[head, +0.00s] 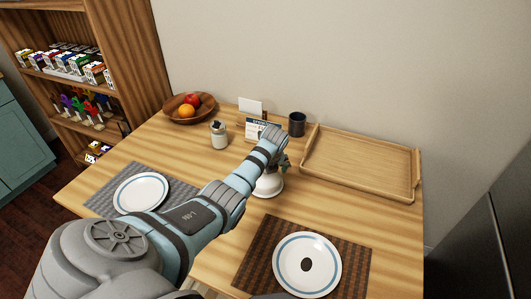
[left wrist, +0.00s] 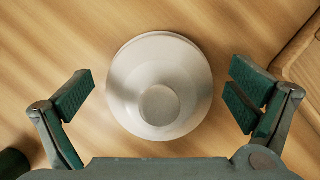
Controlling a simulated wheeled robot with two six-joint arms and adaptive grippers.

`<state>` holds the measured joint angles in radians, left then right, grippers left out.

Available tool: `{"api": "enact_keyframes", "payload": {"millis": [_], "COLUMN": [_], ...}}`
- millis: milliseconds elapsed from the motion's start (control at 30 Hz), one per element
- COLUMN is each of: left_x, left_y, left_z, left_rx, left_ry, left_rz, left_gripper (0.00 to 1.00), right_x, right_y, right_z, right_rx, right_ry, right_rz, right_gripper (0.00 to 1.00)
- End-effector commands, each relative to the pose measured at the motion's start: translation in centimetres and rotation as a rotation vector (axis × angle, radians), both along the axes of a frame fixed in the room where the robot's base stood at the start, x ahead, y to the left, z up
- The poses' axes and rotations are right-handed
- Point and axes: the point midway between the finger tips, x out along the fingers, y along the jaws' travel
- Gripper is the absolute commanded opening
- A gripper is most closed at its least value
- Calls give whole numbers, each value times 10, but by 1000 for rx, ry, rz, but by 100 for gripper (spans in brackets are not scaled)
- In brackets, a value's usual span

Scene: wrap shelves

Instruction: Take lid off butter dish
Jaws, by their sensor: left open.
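The white round butter dish (head: 269,186) stands on the wooden table, partly hidden behind my left gripper in the head view. In the left wrist view, the dish (left wrist: 126,85) is seen from above, with its lid on and a round knob (left wrist: 160,105) near the middle. My left gripper (head: 279,163) is over the dish. In the left wrist view, its fingers (left wrist: 163,92) are spread wide, one on each side of the dish, with a gap to it on both sides. Nothing is between the pads except the view of the dish below. My right gripper is not in view.
A wooden tray (head: 310,165) lies to the right of the dish. A dark mug (head: 297,124), a small calendar (head: 256,127), a jar (head: 218,135) and a fruit bowl (head: 172,109) stand behind. Plates lie on placemats at left (head: 98,203) and front (head: 251,262).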

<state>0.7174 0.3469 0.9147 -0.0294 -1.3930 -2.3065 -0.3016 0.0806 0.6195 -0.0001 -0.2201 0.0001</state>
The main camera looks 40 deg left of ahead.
Motion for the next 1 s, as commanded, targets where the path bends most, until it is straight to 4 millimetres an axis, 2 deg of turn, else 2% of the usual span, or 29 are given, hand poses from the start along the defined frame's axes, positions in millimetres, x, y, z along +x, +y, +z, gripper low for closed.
{"api": "enact_keyframes", "payload": {"millis": [33,233,500,767,867,1000], "left_x": [1,1,1,1,2,2], "left_y": [1,1,1,1,2,1], "left_z": [-5,-3,-3,0,9,40], "left_rx": [0,0,0,0,1,0], "left_ry": [0,-1,-1,-2,-3,-6], "left_rz": [0,0,0,-1,0,-1], "left_gripper": [100,98,58,57,57,57], "right_x": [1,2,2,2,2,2], "right_y": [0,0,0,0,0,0], "right_z": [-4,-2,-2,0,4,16], "right_rx": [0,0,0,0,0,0], "right_ry": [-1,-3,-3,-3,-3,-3], "right_rz": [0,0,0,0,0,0], "right_gripper": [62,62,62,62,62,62]}}
